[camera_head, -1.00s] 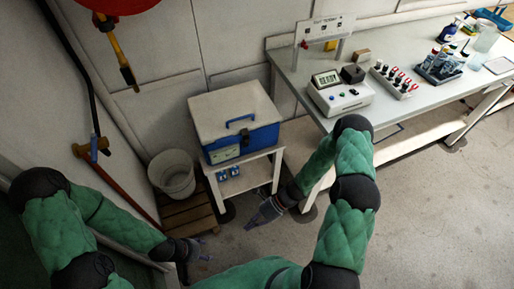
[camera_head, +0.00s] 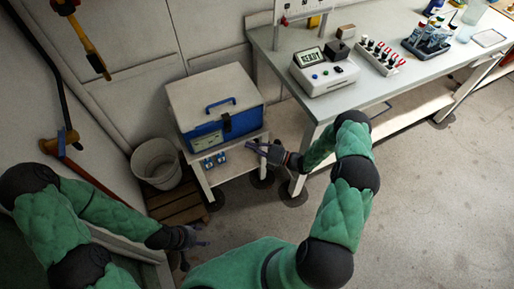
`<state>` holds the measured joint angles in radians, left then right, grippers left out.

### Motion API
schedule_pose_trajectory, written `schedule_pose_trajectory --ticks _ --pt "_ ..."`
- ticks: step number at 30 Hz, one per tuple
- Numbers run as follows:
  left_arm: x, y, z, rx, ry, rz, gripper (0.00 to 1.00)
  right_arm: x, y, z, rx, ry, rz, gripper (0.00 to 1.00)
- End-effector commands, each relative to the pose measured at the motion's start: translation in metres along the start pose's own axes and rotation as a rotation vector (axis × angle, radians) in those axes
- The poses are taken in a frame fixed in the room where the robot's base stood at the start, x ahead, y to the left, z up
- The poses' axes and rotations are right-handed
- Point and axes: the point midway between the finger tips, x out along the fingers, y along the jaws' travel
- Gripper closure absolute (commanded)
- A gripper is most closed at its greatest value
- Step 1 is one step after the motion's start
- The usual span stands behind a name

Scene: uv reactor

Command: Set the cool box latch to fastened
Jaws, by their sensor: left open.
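The cool box (camera_head: 188,98) has a pale lid, a blue body and a blue lid handle (camera_head: 220,104). It stands on a small white stand, lid down. A dark latch (camera_head: 227,122) shows on its front face; it is too small to tell how it is set. My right gripper (camera_head: 252,147) is just right of the box's front corner, apart from the latch; its fingers are too small to read clearly. My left gripper (camera_head: 203,240) is open and low in front of the stand, well away from the box.
A grey bucket (camera_head: 157,165) stands left of the stand, near a wooden pallet (camera_head: 178,206). The bench (camera_head: 283,68) at right carries a meter (camera_head: 325,72) and racks. Small blue items (camera_head: 214,160) sit under the box. The floor in front is clear.

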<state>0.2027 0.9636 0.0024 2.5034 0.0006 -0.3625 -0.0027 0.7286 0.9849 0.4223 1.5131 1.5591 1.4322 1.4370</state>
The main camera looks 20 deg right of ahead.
Motion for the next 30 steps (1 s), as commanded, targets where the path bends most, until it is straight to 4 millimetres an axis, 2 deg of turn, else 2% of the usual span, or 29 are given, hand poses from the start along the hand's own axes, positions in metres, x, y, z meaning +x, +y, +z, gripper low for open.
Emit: schedule_pose_trajectory --ticks 1,8,12,19,30 --pt "0.003 -0.001 0.000 0.000 0.000 0.000 0.40 0.011 -0.001 -0.002 -0.001 0.005 0.002 1.00" --pt "0.011 -0.004 0.000 0.000 0.000 0.000 0.40 0.053 -0.002 -0.003 0.000 0.006 0.000 1.00" --pt "0.017 -0.006 -0.001 0.000 0.000 0.000 0.40 0.067 -0.002 0.013 -0.003 0.003 0.001 1.00" --pt "0.021 -0.007 -0.001 0.000 0.000 0.000 0.40 0.079 -0.001 0.025 0.001 0.002 -0.001 1.00" --pt "0.021 -0.007 -0.001 0.000 0.000 0.000 0.40 0.080 0.000 0.027 0.001 0.002 -0.001 1.00"
